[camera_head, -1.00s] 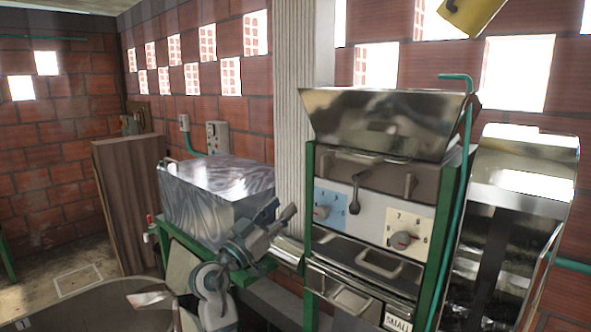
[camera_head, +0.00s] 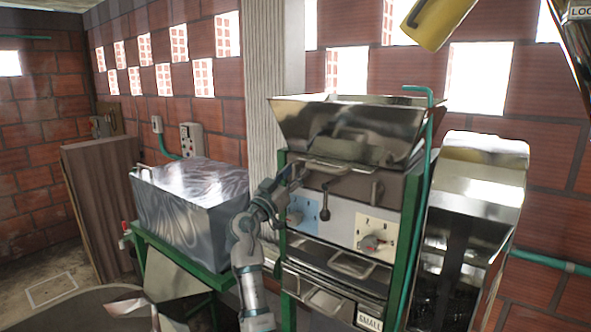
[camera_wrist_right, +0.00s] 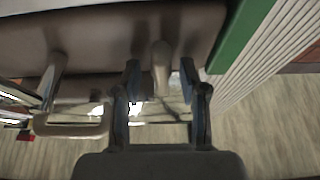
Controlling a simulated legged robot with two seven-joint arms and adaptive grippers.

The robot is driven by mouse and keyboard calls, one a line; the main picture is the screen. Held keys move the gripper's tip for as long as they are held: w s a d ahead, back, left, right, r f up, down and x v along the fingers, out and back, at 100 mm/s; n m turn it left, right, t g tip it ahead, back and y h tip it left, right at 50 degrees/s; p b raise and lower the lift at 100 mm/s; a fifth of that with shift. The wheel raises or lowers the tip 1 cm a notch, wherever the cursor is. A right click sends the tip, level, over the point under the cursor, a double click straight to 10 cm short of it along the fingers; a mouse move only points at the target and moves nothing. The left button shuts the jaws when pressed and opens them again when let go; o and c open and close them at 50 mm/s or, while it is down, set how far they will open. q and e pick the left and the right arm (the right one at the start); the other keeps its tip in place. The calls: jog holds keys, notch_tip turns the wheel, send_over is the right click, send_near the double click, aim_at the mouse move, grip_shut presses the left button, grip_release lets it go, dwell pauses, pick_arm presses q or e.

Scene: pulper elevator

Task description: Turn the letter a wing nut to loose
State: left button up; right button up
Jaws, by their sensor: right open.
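My right gripper (camera_head: 294,175) is at the upper left of the pulper machine's front (camera_head: 345,222), below its metal hopper (camera_head: 345,130). In the right wrist view, my right gripper (camera_wrist_right: 160,78) is open, with one finger on each side of a short rounded grey peg (camera_wrist_right: 160,58). The peg, possibly the wing nut, juts from the machine body (camera_wrist_right: 100,30). I cannot tell whether the fingers touch it. No letter a is readable. In the head view my gripper hides that spot. My left gripper is out of view.
A dark lever (camera_head: 325,205) hangs near a blue dial plate (camera_head: 303,212); a cream dial plate (camera_head: 374,236) is farther right. A U-shaped handle (camera_wrist_right: 70,128) is close to my gripper. A metal box (camera_head: 195,200) on a green stand is at left.

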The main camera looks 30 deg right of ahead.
jog(key=shift+w+a+r, duration=0.1)
jog(key=shift+a+r, duration=0.1)
jog(key=shift+a, duration=0.3)
grip_shut()
jog(key=shift+d, duration=0.1)
jog(key=shift+n, duration=0.5)
jog(key=shift+w+f+n+t+y+p, duration=0.15)
jog(key=shift+n+t+y+p, duration=0.85)
jog(key=shift+n+p, duration=1.9)
jog(key=shift+w+f+n+t+y+p, duration=0.1)
jog(key=shift+f+n+t+y+p, duration=0.2)
jog(key=shift+n+y+p, duration=2.6)
jog(key=shift+w+f+n+t+p, duration=0.15)
jog(key=shift+n+t+p, duration=0.6)
jog(key=shift+n, duration=4.15)
